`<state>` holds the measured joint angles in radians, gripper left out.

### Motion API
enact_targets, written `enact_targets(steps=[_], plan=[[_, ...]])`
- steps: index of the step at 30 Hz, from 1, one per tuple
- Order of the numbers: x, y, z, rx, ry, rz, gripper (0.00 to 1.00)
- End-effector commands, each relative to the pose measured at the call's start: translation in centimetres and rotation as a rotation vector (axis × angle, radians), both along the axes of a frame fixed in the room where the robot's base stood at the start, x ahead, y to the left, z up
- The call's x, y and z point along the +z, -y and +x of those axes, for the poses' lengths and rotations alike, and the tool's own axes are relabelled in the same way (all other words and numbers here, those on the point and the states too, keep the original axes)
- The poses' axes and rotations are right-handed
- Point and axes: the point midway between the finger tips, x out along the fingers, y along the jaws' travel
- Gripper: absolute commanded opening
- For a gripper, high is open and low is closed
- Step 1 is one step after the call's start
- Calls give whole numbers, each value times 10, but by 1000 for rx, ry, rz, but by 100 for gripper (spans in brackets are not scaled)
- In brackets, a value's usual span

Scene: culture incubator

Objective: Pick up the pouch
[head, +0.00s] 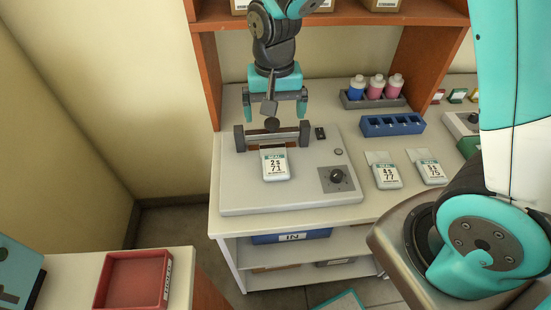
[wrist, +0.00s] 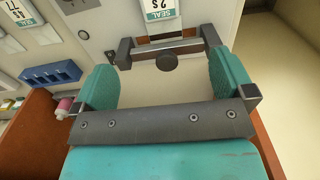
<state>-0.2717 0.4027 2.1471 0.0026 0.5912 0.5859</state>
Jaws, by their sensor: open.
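A white pouch (head: 275,165) with a teal-banded label lies on the grey sealer (head: 235,190). Its back edge is at the sealer's crossbar (head: 257,139), which spans two dark posts. My gripper (head: 276,108) hangs above and behind the crossbar, open and empty, with its teal fingers spread apart. In the wrist view the fingers (wrist: 167,80) frame the bar with its round knob, and the pouch (wrist: 162,8) is cut off at the top edge. Two similar pouches lie on the counter to the right, one nearer (head: 387,176) and one farther right (head: 431,172).
A blue rack (head: 392,124) and a holder with three capped bottles (head: 377,89) stand behind the loose pouches. The wooden shelf's upright (head: 207,75) stands left of my gripper. A red tray (head: 134,279) sits on another table at lower left. A blue IN bin (head: 265,239) is below the counter.

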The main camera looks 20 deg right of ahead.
Motion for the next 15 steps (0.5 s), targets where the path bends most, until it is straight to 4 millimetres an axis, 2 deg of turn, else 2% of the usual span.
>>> enact_targets(steps=[9, 15], plan=[[-72, 2, -3, 0, -8, -1, 100], [-99, 2, -2, 1, -3, 1, 100]])
